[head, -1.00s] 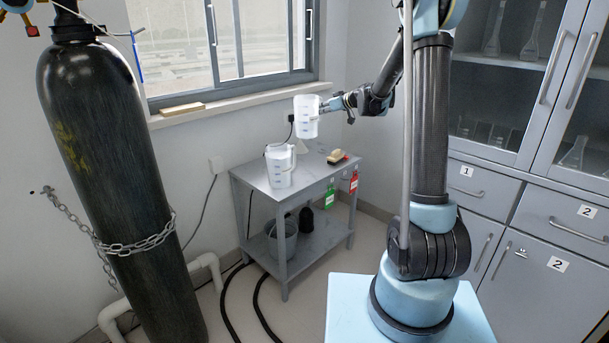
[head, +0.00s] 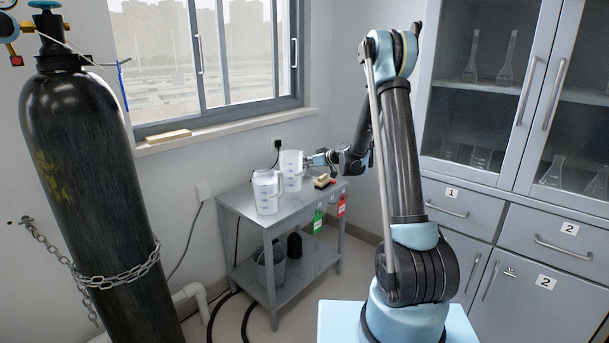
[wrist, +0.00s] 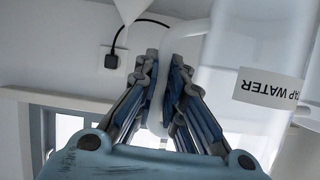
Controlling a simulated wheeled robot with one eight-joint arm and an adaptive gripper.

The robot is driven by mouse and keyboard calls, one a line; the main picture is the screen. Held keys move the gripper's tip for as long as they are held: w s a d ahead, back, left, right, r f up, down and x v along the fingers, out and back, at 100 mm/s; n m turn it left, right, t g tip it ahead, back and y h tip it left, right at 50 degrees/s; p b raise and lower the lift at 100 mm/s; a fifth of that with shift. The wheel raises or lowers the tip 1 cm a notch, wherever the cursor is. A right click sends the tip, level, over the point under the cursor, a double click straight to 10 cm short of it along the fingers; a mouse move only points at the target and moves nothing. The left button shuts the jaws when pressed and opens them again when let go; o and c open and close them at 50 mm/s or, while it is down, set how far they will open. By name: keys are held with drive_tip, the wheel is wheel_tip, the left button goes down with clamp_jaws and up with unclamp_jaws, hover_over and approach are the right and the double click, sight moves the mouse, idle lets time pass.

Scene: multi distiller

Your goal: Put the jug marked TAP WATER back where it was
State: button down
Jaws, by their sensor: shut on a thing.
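The jug marked TAP WATER (wrist: 245,60) is translucent white, and its label shows upside down in the wrist view. My gripper (wrist: 163,85) is shut on its handle. In the head view this jug (head: 291,168) is upright at the back of the grey side table (head: 300,205), with my gripper (head: 317,160) at its right side. Its base is at about tabletop level; I cannot tell whether it touches. A second white jug (head: 267,193) stands on the table just left of and in front of it, and partly overlaps it in the picture.
A small yellowish and dark object with a red part (head: 324,182) lies on the tabletop at the right. A grey bucket (head: 270,268) stands on the lower shelf. Green (head: 317,222) and red (head: 341,207) tags hang at the table's right side. A chained dark gas cylinder (head: 90,180) stands left.

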drive_tip(key=shift+f, duration=2.15)
drive_tip(key=c, duration=1.7)
unclamp_jaws()
